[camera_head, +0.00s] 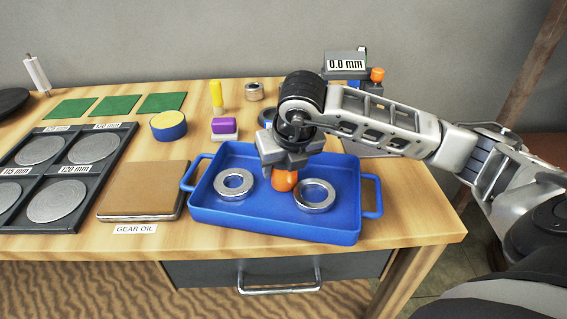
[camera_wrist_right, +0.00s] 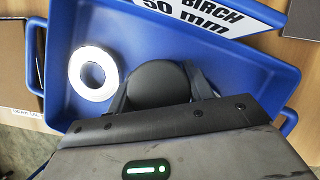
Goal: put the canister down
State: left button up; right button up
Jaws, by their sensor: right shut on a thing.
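The canister (camera_head: 284,181) shows as a small orange rounded body between the two metal rings in the head view. My right gripper (camera_head: 286,165) comes down from above and is shut on it, hiding its upper part. In the right wrist view the dark round top of the canister (camera_wrist_right: 158,83) sits between the fingers of my right gripper (camera_wrist_right: 158,95). The canister is over the blue tray (camera_head: 215,216); I cannot tell whether it touches the tray floor. My left gripper is not in view.
A metal ring (camera_head: 234,184) lies left of the canister in the tray, another ring (camera_head: 315,196) to its right. A brown box (camera_head: 143,190) stands left of the tray. A gauge reading 0.0 mm (camera_head: 346,64) stands behind. Bare tabletop (camera_head: 415,220) lies right of the tray.

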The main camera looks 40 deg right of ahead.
jog(key=o, duration=1)
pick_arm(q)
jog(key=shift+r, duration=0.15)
pick_arm(e)
jog(key=shift+r, duration=0.1)
pick_arm(q)
jog(key=shift+p, duration=0.65)
pick_arm(e)
jog(key=v, duration=1.2)
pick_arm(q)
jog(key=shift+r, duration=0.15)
